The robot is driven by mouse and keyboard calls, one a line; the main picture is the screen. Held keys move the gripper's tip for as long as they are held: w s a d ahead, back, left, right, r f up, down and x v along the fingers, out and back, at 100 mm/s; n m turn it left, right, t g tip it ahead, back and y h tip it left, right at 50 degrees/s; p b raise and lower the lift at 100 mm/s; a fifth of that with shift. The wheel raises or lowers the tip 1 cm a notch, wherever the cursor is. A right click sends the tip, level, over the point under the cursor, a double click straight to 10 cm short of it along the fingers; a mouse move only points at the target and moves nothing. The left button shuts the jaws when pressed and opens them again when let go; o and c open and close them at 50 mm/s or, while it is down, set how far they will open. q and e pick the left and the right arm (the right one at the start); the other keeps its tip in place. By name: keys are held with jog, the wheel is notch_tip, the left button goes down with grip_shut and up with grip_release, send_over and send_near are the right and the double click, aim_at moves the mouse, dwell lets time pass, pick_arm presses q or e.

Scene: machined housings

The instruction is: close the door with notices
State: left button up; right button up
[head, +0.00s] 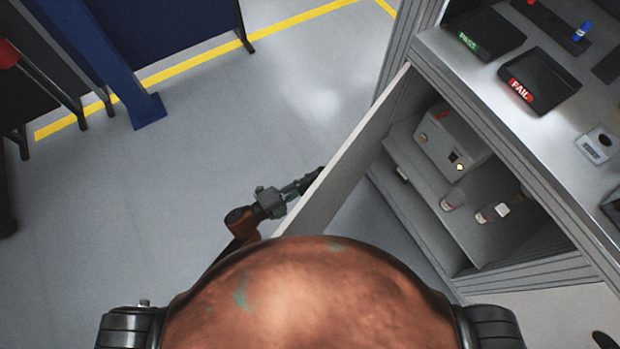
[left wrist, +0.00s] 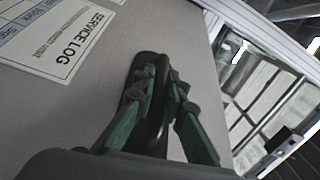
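The cabinet door (head: 345,150) stands open, swung out to the left of the cabinet and seen nearly edge-on in the head view. Its outer face fills much of the left wrist view (left wrist: 60,120), with a white SERVICE LOG notice (left wrist: 62,35) at the upper left. A dark bar handle (left wrist: 150,66) stands on this face. My left gripper (head: 311,181) is at the door's outer side. In the left wrist view its green-and-black fingers (left wrist: 160,82) lie on both sides of the handle and look closed on it. My right gripper is not in view.
The open cabinet (head: 455,235) holds a light box (head: 452,140) and small jars (head: 490,213) on its shelves. A black FAIL tray (head: 545,82) and other items stand on its top. A blue post (head: 90,50) stands at the left. Grey floor (head: 200,150) around the door is clear.

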pick_arm(q)
jog(key=o, duration=0.5)
jog(key=shift+a, duration=0.1)
jog(key=shift+c, duration=0.2)
jog(key=r+v, duration=0.1)
jog(key=v, duration=1.1)
jog(key=shift+f, duration=0.5)
jog(key=shift+c, duration=0.4)
